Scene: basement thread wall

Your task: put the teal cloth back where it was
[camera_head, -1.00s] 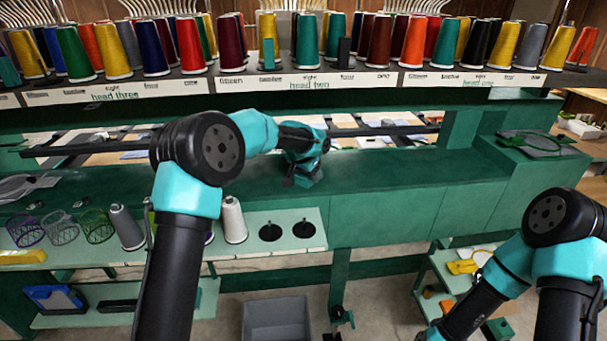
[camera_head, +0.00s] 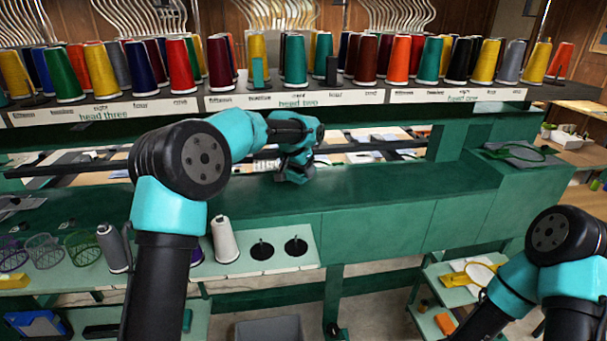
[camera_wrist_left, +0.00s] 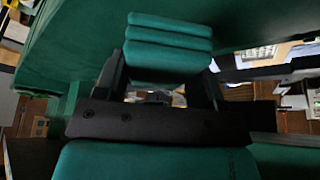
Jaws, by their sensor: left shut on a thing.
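The teal cloth (camera_wrist_left: 168,47) shows in the left wrist view as a folded stack of soft layers between my fingers. My left gripper (camera_wrist_left: 162,86) is shut on it. In the head view my left gripper (camera_head: 294,173) is over the back part of the green ledge (camera_head: 370,195), below the "head two" label. The cloth cannot be made out in the head view, and whether it touches the ledge cannot be told. My right arm stands at the lower right, and its gripper is out of the frame.
A rack of coloured thread cones (camera_head: 295,60) runs above the ledge. A dark rail (camera_head: 375,147) crosses the opening behind it. A white cone (camera_head: 225,240) and wire baskets (camera_head: 45,252) stand on the lower shelf. The ledge right of my left gripper is clear.

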